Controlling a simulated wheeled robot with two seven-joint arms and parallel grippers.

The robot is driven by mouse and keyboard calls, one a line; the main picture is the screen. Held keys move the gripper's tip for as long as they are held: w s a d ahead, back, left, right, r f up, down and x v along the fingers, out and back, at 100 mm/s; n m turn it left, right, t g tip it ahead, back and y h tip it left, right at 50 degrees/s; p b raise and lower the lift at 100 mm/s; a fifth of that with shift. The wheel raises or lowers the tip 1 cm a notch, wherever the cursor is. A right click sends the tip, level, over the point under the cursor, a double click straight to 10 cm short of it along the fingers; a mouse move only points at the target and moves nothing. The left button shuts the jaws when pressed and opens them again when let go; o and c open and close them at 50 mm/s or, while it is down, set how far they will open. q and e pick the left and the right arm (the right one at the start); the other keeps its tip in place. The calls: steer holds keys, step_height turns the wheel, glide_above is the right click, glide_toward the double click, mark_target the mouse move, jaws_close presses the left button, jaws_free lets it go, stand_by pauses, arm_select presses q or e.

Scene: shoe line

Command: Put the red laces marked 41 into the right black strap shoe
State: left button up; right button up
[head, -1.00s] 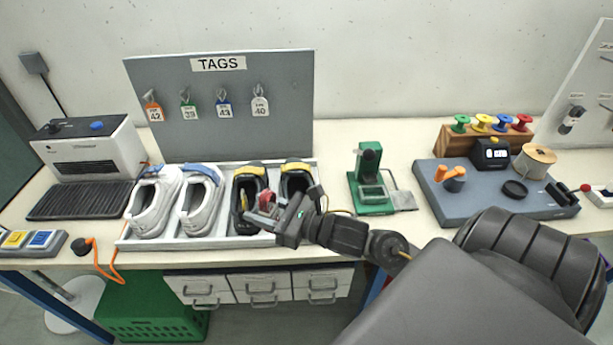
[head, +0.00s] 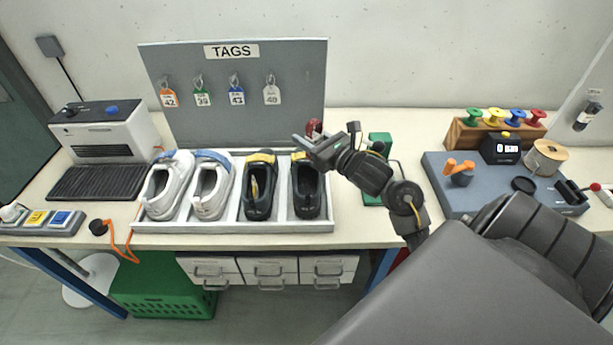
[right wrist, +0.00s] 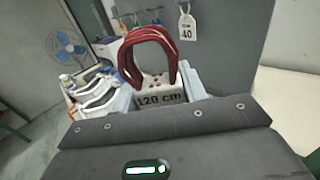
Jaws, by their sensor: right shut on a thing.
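The right black strap shoe (head: 308,200) stands in the white tray (head: 240,227), rightmost in the row, its opening visible. Its yellow strap is partly hidden by my right gripper (head: 305,143). That gripper is shut on the red laces (head: 314,127), above the shoe's far end and apart from it. In the right wrist view the red laces (right wrist: 152,50) stand up as a looped bundle from the jaws. A band below them reads "120 cm"; I see no 41. My left gripper is not in view.
The left black shoe (head: 261,200) has something yellow inside. Two white shoes (head: 210,190) fill the tray's left side. The tag board (head: 240,120) rises close behind the tray. A green device (head: 380,142) stands right of it, partly behind my arm.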

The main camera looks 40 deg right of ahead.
steer(key=shift+f+b, duration=0.7)
steer(key=shift+f, duration=1.25)
steer(key=o, duration=1)
steer(key=shift+o, duration=0.2)
steer(key=s+d+b, duration=0.1)
steer(key=s+b, duration=0.2)
steer(key=s, duration=0.7)
steer(key=shift+s+b, duration=0.3)
steer(key=shift+s, duration=0.1)
